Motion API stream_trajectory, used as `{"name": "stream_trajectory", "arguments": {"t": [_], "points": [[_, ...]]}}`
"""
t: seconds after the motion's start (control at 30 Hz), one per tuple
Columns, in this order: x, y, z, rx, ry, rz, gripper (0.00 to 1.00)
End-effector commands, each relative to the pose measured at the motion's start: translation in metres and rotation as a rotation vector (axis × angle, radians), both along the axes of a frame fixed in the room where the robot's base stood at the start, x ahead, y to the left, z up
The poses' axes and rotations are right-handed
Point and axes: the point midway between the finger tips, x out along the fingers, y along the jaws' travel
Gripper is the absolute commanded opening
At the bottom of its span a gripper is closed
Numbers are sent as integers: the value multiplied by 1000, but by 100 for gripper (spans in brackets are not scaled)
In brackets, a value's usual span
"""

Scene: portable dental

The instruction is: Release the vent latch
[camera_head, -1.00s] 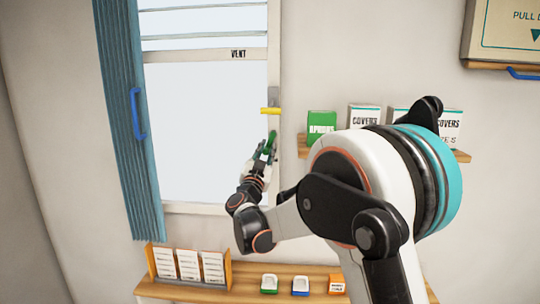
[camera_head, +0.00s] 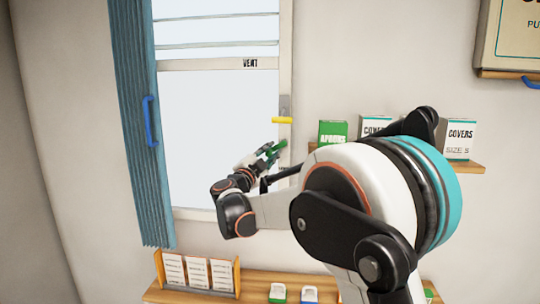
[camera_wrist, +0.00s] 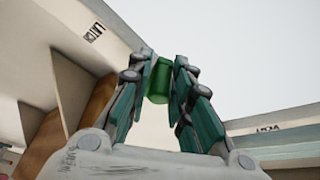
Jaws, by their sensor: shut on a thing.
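The vent window (camera_head: 220,120) has a pale pane and a "VENT" label on its crossbar. A yellow handle (camera_head: 283,120) sticks out from a grey plate on the right window frame. My gripper (camera_head: 268,153) is below and left of the yellow handle, apart from it. It is shut on a short green handle (camera_head: 279,147), which slants up to the right, close to the right frame. In the wrist view the green handle (camera_wrist: 159,82) sits between the two fingertips. I cannot tell whether it is fixed to the frame.
A blue curtain (camera_head: 138,130) with a blue handle hangs left of the window. A wall shelf (camera_head: 470,167) with boxes is at right, partly behind my arm. A lower shelf (camera_head: 255,285) holds a card rack and small trays.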

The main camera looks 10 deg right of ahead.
Motion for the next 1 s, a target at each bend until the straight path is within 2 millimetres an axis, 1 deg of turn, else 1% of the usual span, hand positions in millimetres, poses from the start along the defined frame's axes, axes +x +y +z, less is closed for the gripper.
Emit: {"name": "stream_trajectory", "arguments": {"t": [0.03, 0.43, 0.47, 0.5, 0.53, 0.87, 1.0], "points": [[1, 3, 4, -3, -2, 6, 0], [1, 3, 4, 2, -3, 6, 0], [1, 3, 4, 2, -3, 6, 24], [1, 3, 4, 1, -3, 6, 33], [1, 3, 3, 2, -3, 6, 37], [0, 2, 1, 7, -3, 3, 37], [-8, 9, -1, 7, -3, 4, 37]]}}
